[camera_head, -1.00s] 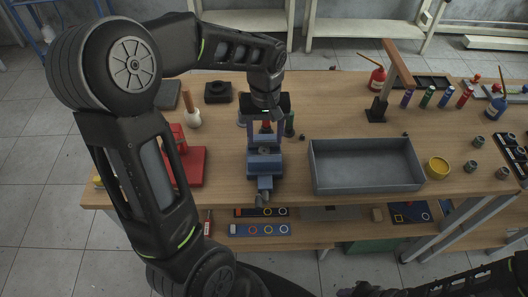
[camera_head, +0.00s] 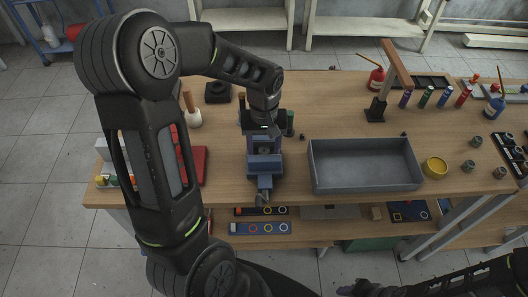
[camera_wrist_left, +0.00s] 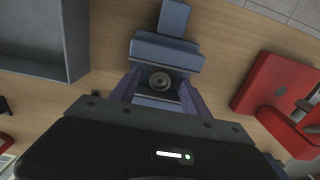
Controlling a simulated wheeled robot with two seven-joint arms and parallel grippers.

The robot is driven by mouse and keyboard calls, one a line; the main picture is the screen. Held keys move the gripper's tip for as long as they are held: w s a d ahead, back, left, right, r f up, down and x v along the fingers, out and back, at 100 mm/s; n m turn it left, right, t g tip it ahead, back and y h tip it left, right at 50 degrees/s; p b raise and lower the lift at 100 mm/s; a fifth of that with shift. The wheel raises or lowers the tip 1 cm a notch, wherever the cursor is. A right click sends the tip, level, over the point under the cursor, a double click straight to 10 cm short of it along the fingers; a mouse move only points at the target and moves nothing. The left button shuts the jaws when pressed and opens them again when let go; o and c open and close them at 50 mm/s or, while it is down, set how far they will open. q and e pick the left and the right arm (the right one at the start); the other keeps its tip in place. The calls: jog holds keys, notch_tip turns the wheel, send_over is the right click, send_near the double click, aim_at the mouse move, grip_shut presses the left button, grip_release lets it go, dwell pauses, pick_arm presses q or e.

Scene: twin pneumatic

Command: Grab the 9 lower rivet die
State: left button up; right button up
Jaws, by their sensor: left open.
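The blue vise-like tool (camera_head: 262,165) stands on the wooden table left of the grey tray. A round grey metal piece with a centre hole, which looks like the lower rivet die (camera_wrist_left: 160,81), sits in it; no number is readable. In the head view the die (camera_head: 264,149) shows just on the near side of my left gripper (camera_head: 264,135). My left gripper (camera_wrist_left: 160,92) is open and empty, its two bluish fingers spread on either side of the die. I cannot tell how far above it they are.
The grey tray (camera_head: 365,184) stands right of the tool. A red device (camera_head: 198,165) stands to the left, partly behind my left arm.

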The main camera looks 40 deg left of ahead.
pick_arm(q)
grip_shut()
dwell(0.4)
